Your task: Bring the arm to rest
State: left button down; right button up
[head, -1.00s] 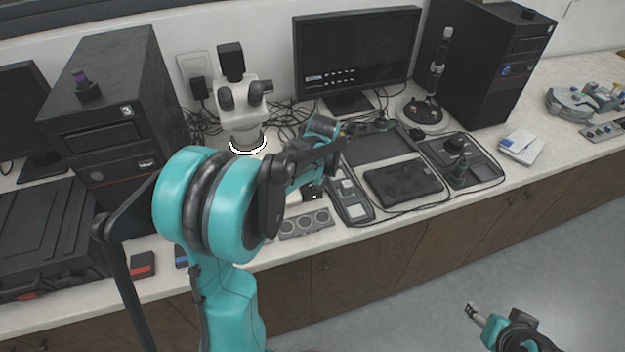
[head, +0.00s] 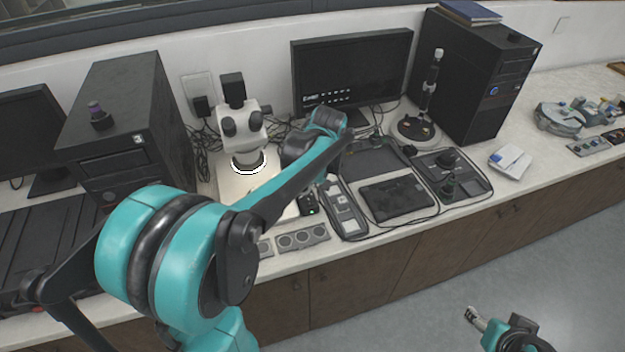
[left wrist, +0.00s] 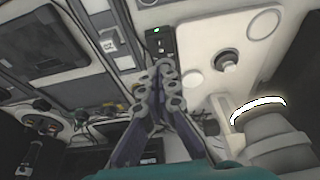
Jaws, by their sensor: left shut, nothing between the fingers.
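My teal and black left arm comes in from the lower left and reaches over the bench. In the head view its wrist and forearm largely hide the left gripper. In the left wrist view my left gripper (left wrist: 165,76) has its fingers together with nothing between them. It hangs above the bench, close in the picture to a small black box with a green light (left wrist: 160,38), which also shows in the head view (head: 308,204). My right gripper (head: 474,317) is at the lower right, in front of the bench over the floor; its finger opening is unclear.
A microscope with a lit ring (head: 243,122) stands left of my left wrist. A monitor (head: 350,68), a dark tray (head: 458,190), a black tablet (head: 397,198) and computer towers (head: 483,70) crowd the bench. The floor (head: 540,240) at the right is clear.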

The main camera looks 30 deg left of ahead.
pick_arm(q)
jog(key=shift+r, duration=0.15)
dwell(0.4)
jog(key=s+d+f+m+t+h+b, duration=0.1)
jog(key=s+d+m+t+h, duration=0.1)
jog(key=s+d+m+t, duration=0.3)
jog(key=s+d+m, duration=0.4)
jog(key=s+d, duration=0.4)
jog(key=s, duration=0.3)
jog(key=shift+s+d+f+m+h+b, duration=0.15)
jog(key=shift+d+m+h+b, duration=0.15)
jog(key=shift+m+b, duration=0.1)
